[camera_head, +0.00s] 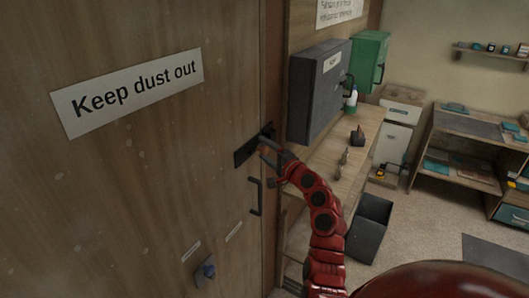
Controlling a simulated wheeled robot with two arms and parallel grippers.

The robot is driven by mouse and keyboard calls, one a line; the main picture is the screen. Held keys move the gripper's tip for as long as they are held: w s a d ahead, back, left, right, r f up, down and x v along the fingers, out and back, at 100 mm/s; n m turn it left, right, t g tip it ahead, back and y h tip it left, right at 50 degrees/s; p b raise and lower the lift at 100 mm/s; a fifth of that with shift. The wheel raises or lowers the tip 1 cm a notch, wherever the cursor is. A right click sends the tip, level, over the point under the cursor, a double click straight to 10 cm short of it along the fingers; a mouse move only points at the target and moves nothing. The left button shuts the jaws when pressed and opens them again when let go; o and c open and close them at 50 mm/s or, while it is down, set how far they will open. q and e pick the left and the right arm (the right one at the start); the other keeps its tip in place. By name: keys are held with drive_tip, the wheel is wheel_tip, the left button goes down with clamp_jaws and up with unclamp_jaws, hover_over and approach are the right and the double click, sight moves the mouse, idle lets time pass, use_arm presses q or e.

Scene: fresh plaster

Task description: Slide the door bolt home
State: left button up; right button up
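The brown wooden door (130,175) fills the left of the view and carries a "Keep dust out" sign. The dark door bolt (243,153) is fixed near the door's right edge, its dark plate reaching toward the frame. My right gripper (268,163), on a red arm coming up from the lower right, is at the bolt and hides part of it. Whether its fingers grip the bolt cannot be made out. My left gripper is not in view.
Right of the door are a grey wall cabinet (312,95), a green box (371,60), a wooden bench (353,158) and a dark bin (369,230).

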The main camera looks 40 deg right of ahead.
drive_tip(key=shift+s+a, duration=0.1)
drive_tip(key=shift+s, duration=0.25)
drive_tip(key=s+b, duration=0.5)
drive_tip(key=s, duration=1.1)
drive_tip(key=shift+s+b, duration=0.3)
drive_tip(key=shift+b, duration=0.05)
